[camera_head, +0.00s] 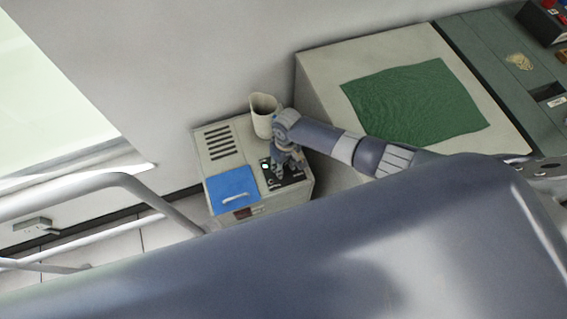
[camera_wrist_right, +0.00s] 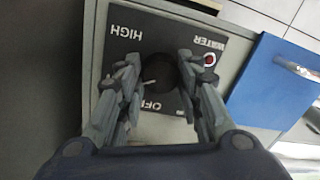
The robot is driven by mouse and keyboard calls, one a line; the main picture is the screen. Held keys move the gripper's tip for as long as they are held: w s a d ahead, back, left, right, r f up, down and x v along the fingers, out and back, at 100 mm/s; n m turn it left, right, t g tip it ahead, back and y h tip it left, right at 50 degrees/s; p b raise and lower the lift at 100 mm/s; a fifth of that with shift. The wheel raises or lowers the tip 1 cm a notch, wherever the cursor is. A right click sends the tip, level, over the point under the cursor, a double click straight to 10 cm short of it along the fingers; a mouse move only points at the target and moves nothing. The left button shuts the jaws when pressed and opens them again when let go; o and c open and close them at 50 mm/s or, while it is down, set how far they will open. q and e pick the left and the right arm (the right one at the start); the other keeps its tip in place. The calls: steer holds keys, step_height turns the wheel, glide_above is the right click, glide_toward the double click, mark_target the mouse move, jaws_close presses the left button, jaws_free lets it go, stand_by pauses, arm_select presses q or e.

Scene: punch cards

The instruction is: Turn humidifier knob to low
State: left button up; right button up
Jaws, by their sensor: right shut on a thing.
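The humidifier (camera_head: 217,170) is a beige box on the floor with a black control panel (camera_head: 287,181) on top. In the right wrist view the panel (camera_wrist_right: 140,21) appears upside down, with HIGH, WATER and OFF readable. The dark round knob (camera_wrist_right: 163,75) sits between the fingers of my right gripper (camera_wrist_right: 161,80), which is shut on it. A small pale mark shows at the knob's lower left; its exact setting I cannot tell. In the head view my right gripper (camera_head: 281,165) hides the knob. My left gripper is not in view.
A blue lid with a handle (camera_head: 232,187) is beside the panel. A beige open container (camera_head: 262,114) stands at the humidifier's back, close to my right arm. A grey-beige cabinet (camera_head: 330,68) with a green cloth (camera_head: 410,100) is to the right. A metal rail (camera_head: 85,190) is at the left.

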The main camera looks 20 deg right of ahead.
mark_target(285, 166)
stand_by(0.4)
steer(key=o, duration=1.1)
steer(key=r, duration=1.2)
steer(key=shift+w+d, duration=0.15)
steer(key=shift+d, duration=0.2)
